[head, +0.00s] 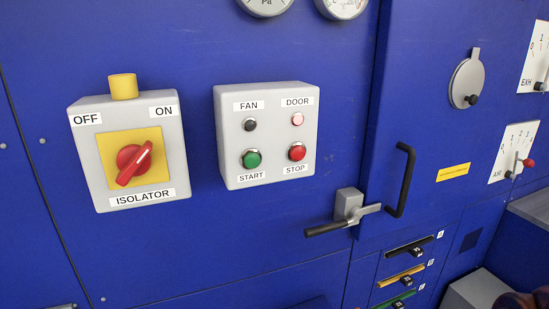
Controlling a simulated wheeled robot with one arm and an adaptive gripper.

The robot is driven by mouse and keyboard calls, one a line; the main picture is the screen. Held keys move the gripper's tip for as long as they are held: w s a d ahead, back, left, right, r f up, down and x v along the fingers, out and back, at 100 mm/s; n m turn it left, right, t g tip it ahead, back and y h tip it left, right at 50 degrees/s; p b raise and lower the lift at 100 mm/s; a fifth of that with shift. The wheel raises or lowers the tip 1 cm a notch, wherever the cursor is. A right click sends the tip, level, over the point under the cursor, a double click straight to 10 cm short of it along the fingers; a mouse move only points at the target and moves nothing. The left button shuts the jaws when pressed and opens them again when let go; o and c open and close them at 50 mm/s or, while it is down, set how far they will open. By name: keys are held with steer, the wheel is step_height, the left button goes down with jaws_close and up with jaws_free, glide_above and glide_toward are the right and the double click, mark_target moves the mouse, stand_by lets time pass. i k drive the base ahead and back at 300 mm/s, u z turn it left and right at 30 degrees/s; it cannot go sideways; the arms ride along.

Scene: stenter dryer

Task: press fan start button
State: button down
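The green fan start button (251,158) sits at the lower left of a grey control box (268,180) on the blue panel, above a START label. A dark lamp or button (250,124) is above it, under the FAN label. The red stop button (297,151) is to its right, above the STOP label. A pale pink lamp (297,118) is under the DOOR label. My gripper does not show in the head view.
Left of the box is an isolator (130,160) with a red knob pointing towards ON. Right are a lever latch (345,214), a black door handle (402,180) and several small coloured handles low down.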

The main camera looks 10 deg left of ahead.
mark_target(252, 160)
steer(key=z, duration=1.2)
steer(key=k, duration=2.5)
steer(key=u, duration=1.8)
steer(key=i, duration=1)
